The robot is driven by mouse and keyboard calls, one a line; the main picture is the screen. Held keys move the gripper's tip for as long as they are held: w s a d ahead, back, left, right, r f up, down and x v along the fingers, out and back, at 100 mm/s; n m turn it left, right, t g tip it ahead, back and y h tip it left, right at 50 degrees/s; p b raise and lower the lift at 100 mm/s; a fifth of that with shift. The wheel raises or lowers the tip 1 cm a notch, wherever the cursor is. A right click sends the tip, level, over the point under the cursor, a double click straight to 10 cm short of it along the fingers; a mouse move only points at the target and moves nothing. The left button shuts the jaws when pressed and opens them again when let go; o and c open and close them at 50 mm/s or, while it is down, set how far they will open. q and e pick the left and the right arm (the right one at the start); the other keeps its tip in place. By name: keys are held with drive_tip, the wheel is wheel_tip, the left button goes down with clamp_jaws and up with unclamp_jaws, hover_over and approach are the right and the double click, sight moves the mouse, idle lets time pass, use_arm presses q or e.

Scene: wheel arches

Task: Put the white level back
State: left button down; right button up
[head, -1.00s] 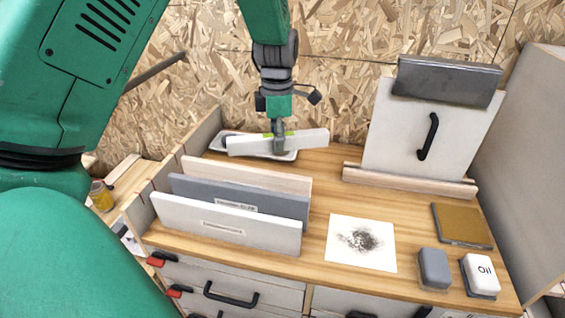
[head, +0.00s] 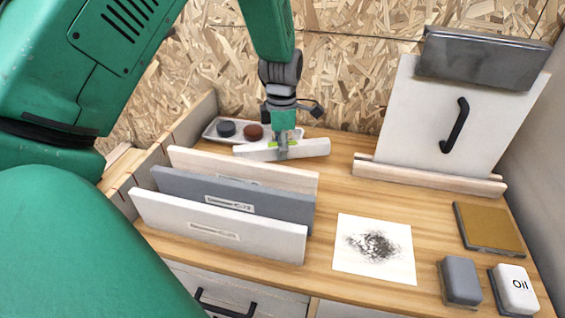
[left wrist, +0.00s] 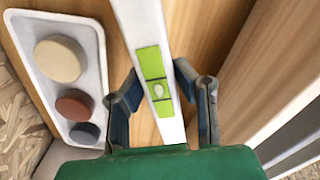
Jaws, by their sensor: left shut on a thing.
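The white level (head: 308,148) is a long pale bar with a lime-green section at its middle. My left gripper (head: 282,150) is shut on it and holds it across the bar, just in front of the shallow tray at the back of the bench. In the left wrist view the level (left wrist: 142,22) runs between the two fingers of the gripper (left wrist: 160,95), beside its green window with a vial. I cannot tell whether the level touches the bench top. My right gripper is not in view.
The white tray (head: 210,132) holds dark, red-brown and cream discs. Three upright boards, pale wood (head: 290,178), grey (head: 285,210) and white (head: 270,241), stand in front of the level. A handled panel (head: 415,120) leans at the back right. Bench top (head: 345,160) right of the level is clear.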

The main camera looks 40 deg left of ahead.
use_arm(q)
drive_tip(key=shift+f, duration=0.6)
drive_tip(key=f, duration=0.1)
drive_tip(key=d+f, duration=0.1)
drive_tip(key=f, duration=0.1)
drive_tip(key=shift+d, duration=0.3)
drive_tip(key=shift+f, duration=0.3)
drive_tip(key=shift+a, duration=0.2)
drive_tip(key=c, duration=1.3)
unclamp_jaws()
drive_tip(key=shift+a+f, duration=0.15)
drive_tip(key=shift+a, duration=0.35)
drive_tip(key=shift+d+r, duration=0.2)
drive_tip(key=shift+d, duration=0.15)
wheel_tip(320, 180, up, 11)
drive_tip(key=shift+a+r, duration=0.1)
drive_tip(key=shift+d+r, duration=0.2)
drive_tip(key=shift+r, duration=0.15)
